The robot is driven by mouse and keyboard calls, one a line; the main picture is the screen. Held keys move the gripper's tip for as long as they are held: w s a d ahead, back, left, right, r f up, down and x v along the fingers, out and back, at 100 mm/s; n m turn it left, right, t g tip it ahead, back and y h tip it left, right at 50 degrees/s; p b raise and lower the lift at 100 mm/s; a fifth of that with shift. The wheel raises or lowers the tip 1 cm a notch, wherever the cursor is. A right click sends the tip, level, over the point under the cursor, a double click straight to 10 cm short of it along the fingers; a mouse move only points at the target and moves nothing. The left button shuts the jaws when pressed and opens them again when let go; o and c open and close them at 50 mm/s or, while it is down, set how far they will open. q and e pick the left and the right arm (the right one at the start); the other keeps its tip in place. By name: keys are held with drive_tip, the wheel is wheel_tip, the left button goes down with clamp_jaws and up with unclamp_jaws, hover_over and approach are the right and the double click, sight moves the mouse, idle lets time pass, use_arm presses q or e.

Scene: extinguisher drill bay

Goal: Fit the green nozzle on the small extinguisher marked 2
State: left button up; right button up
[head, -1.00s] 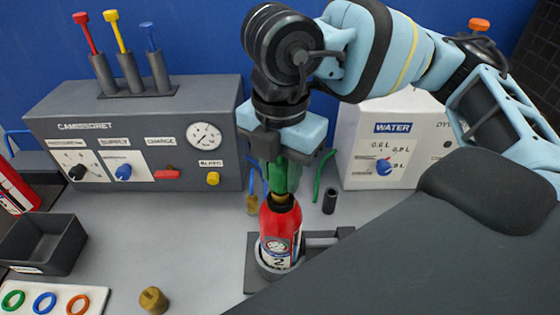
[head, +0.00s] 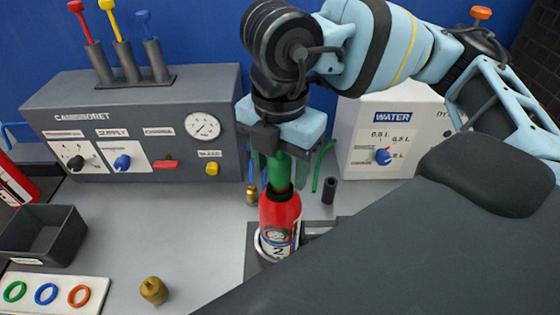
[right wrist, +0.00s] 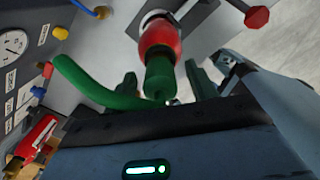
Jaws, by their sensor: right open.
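The small red extinguisher marked 2 (head: 280,220) stands upright in a grey holder (head: 252,262). The green nozzle (head: 279,172) stands upright on its top, with its lower end at the extinguisher's neck. In the right wrist view the nozzle (right wrist: 159,78) is in line with the red extinguisher (right wrist: 158,40), and its green hose (right wrist: 90,84) curves off to the left. My right gripper (head: 280,162) is open around the nozzle, with gaps visible between the fingers and the nozzle in the right wrist view. Whether the nozzle is fully seated is hard to tell. My left gripper is out of view.
The grey cabinet (head: 130,125) with a gauge stands behind left, the white water box (head: 385,140) behind right. A dark cylinder (head: 329,190) stands near the holder. A brass fitting (head: 153,290), ring board (head: 58,291) and empty dark tray (head: 45,238) are at front left.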

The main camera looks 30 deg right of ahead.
drive_tip(key=shift+r, duration=3.95)
